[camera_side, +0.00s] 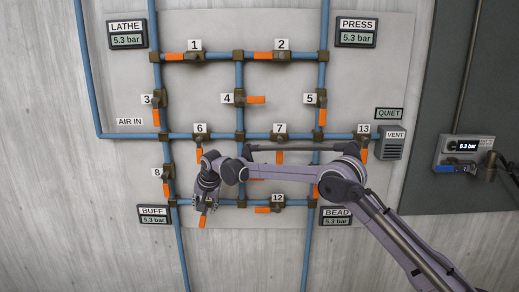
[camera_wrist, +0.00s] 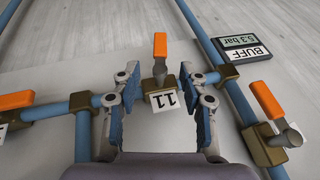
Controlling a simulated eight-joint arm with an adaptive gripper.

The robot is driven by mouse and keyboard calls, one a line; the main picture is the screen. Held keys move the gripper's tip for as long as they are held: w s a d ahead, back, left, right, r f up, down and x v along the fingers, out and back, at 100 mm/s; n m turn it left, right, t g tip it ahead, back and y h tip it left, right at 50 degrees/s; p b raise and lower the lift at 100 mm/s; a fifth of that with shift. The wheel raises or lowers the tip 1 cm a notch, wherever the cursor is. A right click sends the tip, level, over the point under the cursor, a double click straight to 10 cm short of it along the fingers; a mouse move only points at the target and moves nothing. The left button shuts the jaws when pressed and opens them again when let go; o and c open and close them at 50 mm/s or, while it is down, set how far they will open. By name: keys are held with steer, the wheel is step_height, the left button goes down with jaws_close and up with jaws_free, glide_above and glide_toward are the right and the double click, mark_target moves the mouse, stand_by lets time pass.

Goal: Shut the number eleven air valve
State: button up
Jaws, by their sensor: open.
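The number eleven valve shows in the wrist view as a brass body with a white "11" label (camera_wrist: 163,101) and an orange handle (camera_wrist: 160,46). Its handle stands across its blue pipe, and in the side view the orange handle (camera_side: 203,219) points down. My gripper (camera_wrist: 160,90) is open, with one finger on each side of the valve body and a gap to each. The handle's orange end lies beyond the fingertips in the wrist view. In the side view my gripper (camera_side: 207,192) hides the valve's body and label.
Valve 12 (camera_side: 265,210) sits to the right on the same pipe, its handle along it. Valve 8 (camera_side: 167,188) is at the left; its orange handle (camera_wrist: 268,99) is close to my right finger in the wrist view. The BUFF display (camera_side: 154,214) reads 5.3 bar.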

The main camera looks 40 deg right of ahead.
mark_target(203, 219)
steer(key=shift+s+a+r, duration=0.1)
steer(key=shift+s+r, duration=0.25)
steer(key=shift+r, duration=0.3)
steer(key=shift+f, duration=0.1)
steer(key=shift+w+d+f+m+t+h, duration=0.1)
steer(key=shift+w+d+f+t+h, duration=0.15)
steer(key=shift+w+f+t+h, duration=0.9)
steer(key=shift+w+d+f+m+g+h, duration=0.2)
steer(key=shift+w+f, duration=0.35)
steer(key=shift+f, duration=1.55)
steer(key=shift+w+d+f+t+h, duration=0.4)
steer(key=shift+w+f, duration=0.45)
steer(key=shift+f, duration=0.75)
steer(key=shift+a, duration=0.1)
jaws_close()
